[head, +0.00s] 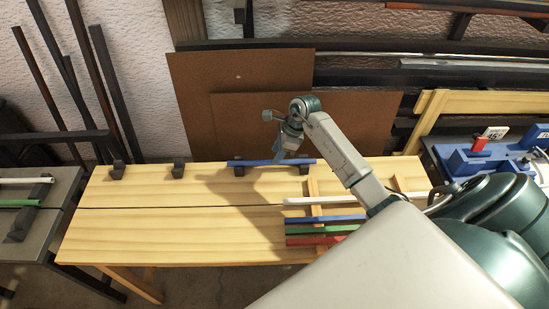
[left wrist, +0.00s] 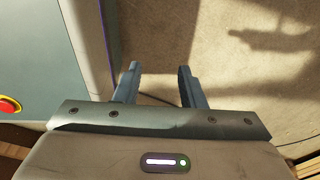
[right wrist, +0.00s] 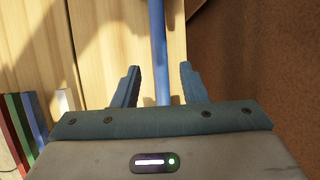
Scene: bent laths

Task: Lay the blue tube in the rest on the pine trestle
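My right gripper (head: 281,154) is above this tube, pointing down. In the right wrist view, my right gripper (right wrist: 158,85) is open, with the blue tube (right wrist: 158,35) running between its fingers and a gap on each side. Another blue tube (head: 325,218) lies in the slatted rack at the trestle's right. My left gripper (left wrist: 158,82) is open and empty over bare floor; the head view does not show it.
Two dark rest blocks, one (head: 118,171) at the left and one (head: 178,171) nearer the middle, are bare. White (head: 340,199), green (head: 305,229) and red (head: 305,240) tubes lie in the rack. A grey table (head: 60,190) stands left. Brown boards (head: 235,85) lean behind.

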